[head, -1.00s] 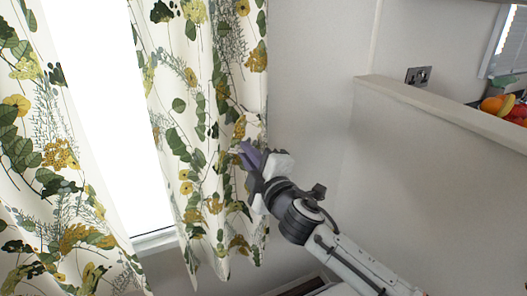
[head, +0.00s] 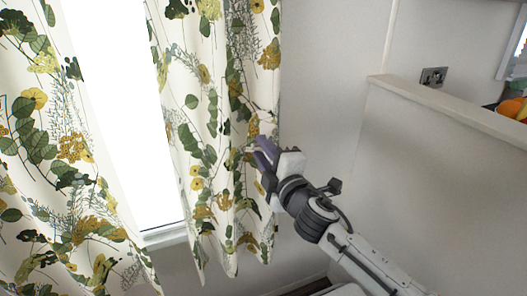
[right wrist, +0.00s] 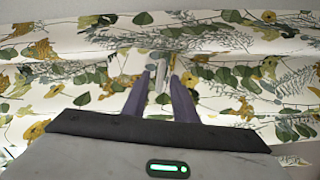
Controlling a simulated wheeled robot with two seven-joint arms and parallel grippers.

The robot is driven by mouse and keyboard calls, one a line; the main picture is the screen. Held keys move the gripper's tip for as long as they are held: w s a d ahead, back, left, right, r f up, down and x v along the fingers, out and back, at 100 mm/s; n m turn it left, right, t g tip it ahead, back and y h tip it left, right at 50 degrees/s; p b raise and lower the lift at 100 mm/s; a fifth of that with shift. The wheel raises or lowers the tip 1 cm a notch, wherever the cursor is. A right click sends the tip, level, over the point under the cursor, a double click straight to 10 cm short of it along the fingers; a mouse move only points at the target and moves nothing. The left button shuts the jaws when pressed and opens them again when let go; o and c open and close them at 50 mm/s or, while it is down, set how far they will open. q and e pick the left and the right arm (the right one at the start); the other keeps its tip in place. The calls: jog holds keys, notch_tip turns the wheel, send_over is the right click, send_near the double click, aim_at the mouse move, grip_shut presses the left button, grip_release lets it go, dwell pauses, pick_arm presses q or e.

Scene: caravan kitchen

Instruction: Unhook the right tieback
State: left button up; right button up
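The right curtain panel (head: 215,130), white with green and yellow leaves, hangs beside the bright window. My right gripper (head: 262,152) is at this panel's right edge, around mid-height, with its purple fingers pointing at the cloth. In the right wrist view, the two fingers (right wrist: 161,88) stand apart with a narrow pale strip (right wrist: 160,76) between their tips. It may be part of the tieback, but I cannot tell for sure. No tieback or hook stands out clearly from the patterned cloth. My left gripper is not in view.
The left curtain panel (head: 60,160) hangs on the other side of the window (head: 125,110). A bare pale wall is right of the curtain. A partition with a ledge (head: 450,108) stands further right, with a wall socket (head: 433,77) and some fruit (head: 510,108) behind it.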

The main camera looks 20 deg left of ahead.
jog(key=shift+d, duration=0.1)
jog(key=v, duration=1)
jog(key=shift+s, duration=0.1)
jog(key=s+d+f+m+h, duration=0.25)
jog(key=d+f+m, duration=0.2)
jog(key=f, duration=0.25)
jog(key=s+d+f+m+g+h, duration=0.1)
jog(key=s+d+f+m, duration=0.3)
jog(key=f, duration=0.4)
jog(key=s+d+f+m+h, duration=0.1)
jog(key=s+d+f+m, duration=0.1)
jog(key=d+f+m, duration=0.4)
jog(key=s+d+f+m+g+h, duration=0.4)
jog(key=s+d+f+m, duration=0.3)
jog(key=s+d+f, duration=0.8)
jog(key=s+f+h, duration=0.1)
jog(key=s+f, duration=0.1)
jog(key=s, duration=0.2)
jog(key=shift+d+f+m, duration=0.25)
jog(key=shift+f+m, duration=0.05)
jog(key=shift+m, duration=0.05)
